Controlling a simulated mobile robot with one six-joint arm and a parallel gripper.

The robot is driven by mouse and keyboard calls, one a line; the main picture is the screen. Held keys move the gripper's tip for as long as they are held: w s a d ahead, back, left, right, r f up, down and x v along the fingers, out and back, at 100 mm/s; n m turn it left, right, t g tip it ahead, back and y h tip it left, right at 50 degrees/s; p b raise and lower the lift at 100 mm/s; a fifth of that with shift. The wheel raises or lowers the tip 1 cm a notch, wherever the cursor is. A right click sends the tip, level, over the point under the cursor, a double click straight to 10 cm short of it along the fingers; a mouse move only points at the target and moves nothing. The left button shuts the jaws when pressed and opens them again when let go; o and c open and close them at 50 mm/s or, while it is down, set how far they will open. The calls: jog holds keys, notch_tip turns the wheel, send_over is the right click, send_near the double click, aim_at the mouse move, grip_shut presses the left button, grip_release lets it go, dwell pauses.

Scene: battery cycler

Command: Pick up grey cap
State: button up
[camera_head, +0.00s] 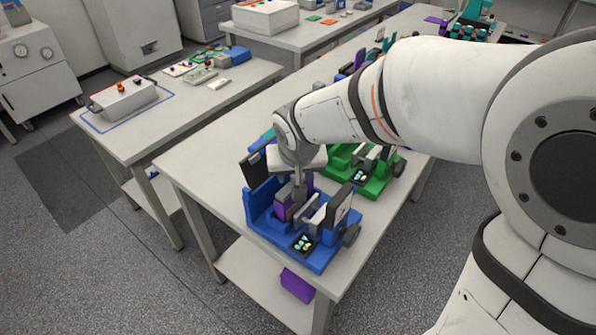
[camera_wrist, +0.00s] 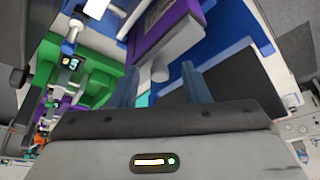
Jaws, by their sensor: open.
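The blue battery cycler (camera_head: 262,222) stands on the near end of the table, with a purple block (camera_head: 281,210) in its middle. A grey piece, likely the grey cap (camera_wrist: 160,70), shows beside the purple part (camera_wrist: 165,35) in the wrist view. In the head view the cap is mostly hidden by my wrist and cannot be told apart clearly. My gripper (camera_wrist: 162,80) is open, with its two fingertips to either side of the grey piece's near end. I cannot tell whether they touch it. In the head view my gripper (camera_head: 298,187) points down into the blue cycler.
A green cycler (camera_head: 376,182) stands just behind the blue one, close to my arm. The blue cycler has upright plates and a dark knob (camera_head: 350,235) at its right. The table (camera_head: 205,160) is clear to the left. A purple box (camera_head: 297,284) lies on the lower shelf.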

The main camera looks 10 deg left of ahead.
jog(key=shift+c, duration=0.2)
grip_shut()
dwell(0.3)
